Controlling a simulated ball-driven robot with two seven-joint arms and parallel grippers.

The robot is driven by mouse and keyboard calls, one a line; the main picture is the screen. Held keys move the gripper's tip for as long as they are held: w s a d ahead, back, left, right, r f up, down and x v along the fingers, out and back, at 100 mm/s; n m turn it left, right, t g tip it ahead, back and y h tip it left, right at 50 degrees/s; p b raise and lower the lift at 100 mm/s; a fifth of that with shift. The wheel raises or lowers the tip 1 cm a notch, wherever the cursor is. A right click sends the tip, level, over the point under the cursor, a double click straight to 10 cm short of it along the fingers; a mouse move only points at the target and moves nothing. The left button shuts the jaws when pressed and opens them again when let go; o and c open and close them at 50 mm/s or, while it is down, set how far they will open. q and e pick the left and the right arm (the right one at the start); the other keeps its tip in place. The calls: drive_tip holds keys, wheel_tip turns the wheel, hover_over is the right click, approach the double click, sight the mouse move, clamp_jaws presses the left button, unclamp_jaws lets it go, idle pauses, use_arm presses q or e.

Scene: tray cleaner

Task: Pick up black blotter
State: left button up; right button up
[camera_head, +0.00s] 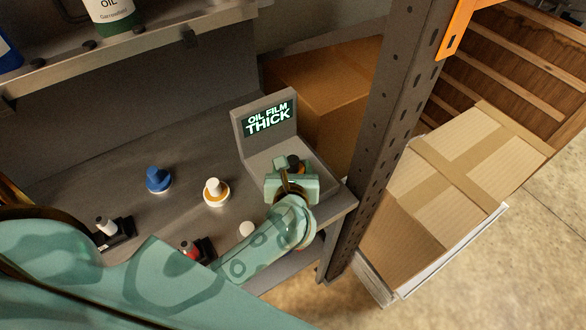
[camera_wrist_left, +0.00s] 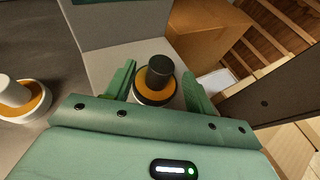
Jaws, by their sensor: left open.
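The black blotter (camera_wrist_left: 158,78) has a black knob handle on a round base with an orange top. In the left wrist view it stands upright on the grey base of the display device, between the two green fingers. My left gripper (camera_wrist_left: 160,85) is open around it, one finger on each side; I cannot tell whether they touch it. In the head view my left gripper (camera_head: 291,180) is at the device's base and covers most of the blotter, with its dark knob (camera_head: 295,162) showing just behind. My right gripper is not in view.
The device's screen (camera_head: 268,120) reads "OIL FILM THICK". A white blotter (camera_head: 215,192) and a blue one (camera_head: 158,180) stand on the grey bench to the left. A dark upright post (camera_head: 385,130) is close on the right, with a cardboard box (camera_head: 440,190) beyond.

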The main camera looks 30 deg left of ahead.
sight(293, 158)
use_arm(q)
drive_tip(key=x, duration=0.5)
drive_tip(key=shift+r, duration=0.15)
drive_tip(key=c, duration=1.2)
drive_tip(key=shift+o, duration=0.2)
drive_tip(key=shift+r, duration=0.1)
